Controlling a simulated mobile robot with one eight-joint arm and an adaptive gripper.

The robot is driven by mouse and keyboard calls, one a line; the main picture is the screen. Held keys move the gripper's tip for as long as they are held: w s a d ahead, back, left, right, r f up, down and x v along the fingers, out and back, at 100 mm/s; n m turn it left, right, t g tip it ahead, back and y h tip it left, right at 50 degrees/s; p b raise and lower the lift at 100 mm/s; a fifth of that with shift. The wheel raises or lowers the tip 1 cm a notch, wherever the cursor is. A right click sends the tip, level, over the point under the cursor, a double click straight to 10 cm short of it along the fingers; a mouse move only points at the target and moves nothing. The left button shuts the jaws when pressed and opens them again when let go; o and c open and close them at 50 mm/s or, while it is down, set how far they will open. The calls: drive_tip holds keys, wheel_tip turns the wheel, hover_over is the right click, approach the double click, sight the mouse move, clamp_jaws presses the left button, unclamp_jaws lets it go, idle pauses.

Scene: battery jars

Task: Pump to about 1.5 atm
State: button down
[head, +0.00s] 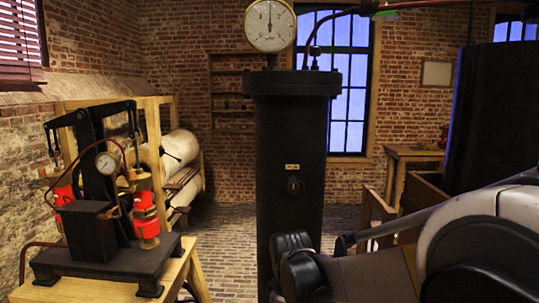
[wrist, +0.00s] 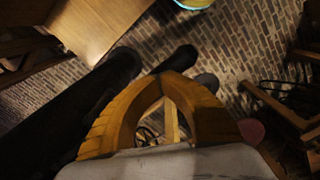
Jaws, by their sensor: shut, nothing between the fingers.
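A black pump (head: 97,200) with red cylinders (head: 146,214), a rocking beam on top and a small round gauge (head: 107,163) stands at the left of the head view. A tall black cylindrical vessel (head: 290,170) stands in the middle, with a large white-faced gauge (head: 269,24) above its lid. The large gauge's needle points about straight up; its figures are too small to read. My gripper (wrist: 168,78) shows in the wrist view with its orange fingers meeting at the tips, empty. It is over the floor, touching nothing I can make out.
The pump stands on a wooden bench (head: 180,270). A wooden frame with pale cylinders (head: 182,150) is behind it. A wooden table (head: 412,153) and a dark tall block (head: 490,115) are at the right. Brick floor (head: 225,230) is clear between pump and vessel.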

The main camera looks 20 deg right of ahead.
wheel_tip(320, 180, up, 13)
drive_tip(key=p, duration=0.8)
drive_tip(key=shift+r, duration=0.15)
drive_tip(key=shift+r+p, duration=0.1)
drive_tip(key=shift+p, duration=0.25)
wheel_tip(320, 180, up, 4)
drive_tip(key=p, duration=0.2)
drive_tip(key=shift+p, duration=0.35)
drive_tip(key=s+f+m+t+b, duration=0.3)
drive_tip(key=s+f+b, duration=0.3)
drive_tip(key=f+b, duration=0.3)
drive_tip(key=s+f+m+t+b, duration=0.4)
drive_tip(key=f+b, duration=0.5)
drive_tip(key=b, duration=0.4)
drive_tip(key=s+m, duration=0.1)
drive_tip(key=s, duration=0.1)
drive_tip(key=shift+s, duration=0.3)
